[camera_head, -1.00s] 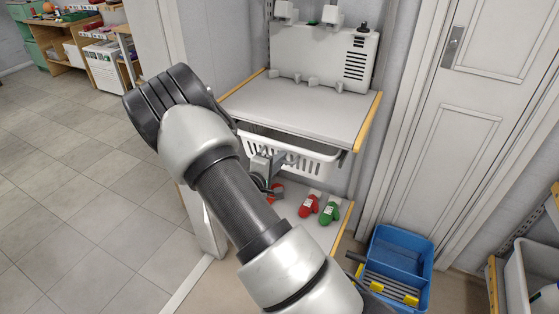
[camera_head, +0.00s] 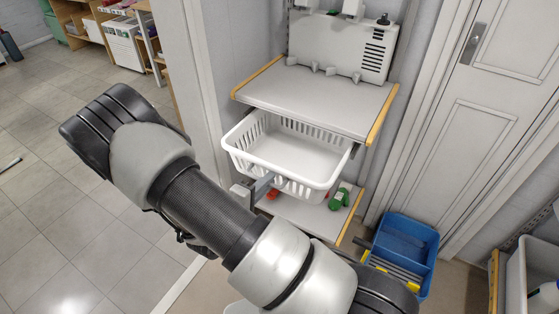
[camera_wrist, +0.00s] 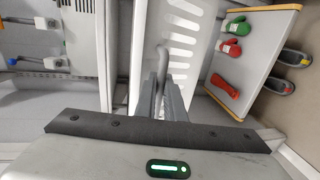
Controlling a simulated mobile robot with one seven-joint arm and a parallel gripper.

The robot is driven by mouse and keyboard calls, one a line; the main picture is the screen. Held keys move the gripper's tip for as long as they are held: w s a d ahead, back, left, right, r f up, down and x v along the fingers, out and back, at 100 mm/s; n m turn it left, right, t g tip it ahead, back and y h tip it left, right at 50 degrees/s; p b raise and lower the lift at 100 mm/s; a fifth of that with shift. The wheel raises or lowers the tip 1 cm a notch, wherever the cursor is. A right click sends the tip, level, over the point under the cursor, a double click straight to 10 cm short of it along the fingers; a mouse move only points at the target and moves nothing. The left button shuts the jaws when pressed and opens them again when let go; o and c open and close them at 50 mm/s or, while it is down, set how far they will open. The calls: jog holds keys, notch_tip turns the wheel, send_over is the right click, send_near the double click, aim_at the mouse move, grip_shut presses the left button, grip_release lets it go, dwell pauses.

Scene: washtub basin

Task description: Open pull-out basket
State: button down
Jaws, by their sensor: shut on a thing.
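The white slatted pull-out basket (camera_head: 290,154) stands well out from under the grey shelf in the head view, and its empty inside shows. In the wrist view its slatted front wall (camera_wrist: 183,45) is close ahead. My gripper (camera_head: 262,187) is at the basket's front wall, left of its middle. In the wrist view my gripper (camera_wrist: 160,88) is shut on the basket's front, with a curved grey piece between the fingers. The exact contact is partly hidden by the fingers.
The grey shelf (camera_head: 315,103) is above the basket. A lower shelf (camera_head: 300,218) holds red and green mitten-like things, the green one (camera_head: 339,199) at right. A blue bin (camera_head: 403,252) stands on the floor at right, near a white door (camera_head: 497,130).

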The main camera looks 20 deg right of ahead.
jog(key=shift+f+p+v, duration=0.25)
jog(key=shift+v, duration=0.9)
jog(key=shift+f+p+v, duration=0.2)
jog(key=shift+f+v, duration=0.05)
jog(key=shift+v, duration=0.95)
jog(key=shift+a, duration=0.1)
jog(key=c, duration=2.1)
grip_release()
jog(key=p+v, duration=0.2)
jog(key=v, duration=1.5)
jog(key=shift+s+a, duration=0.15)
jog(key=shift+a, duration=0.05)
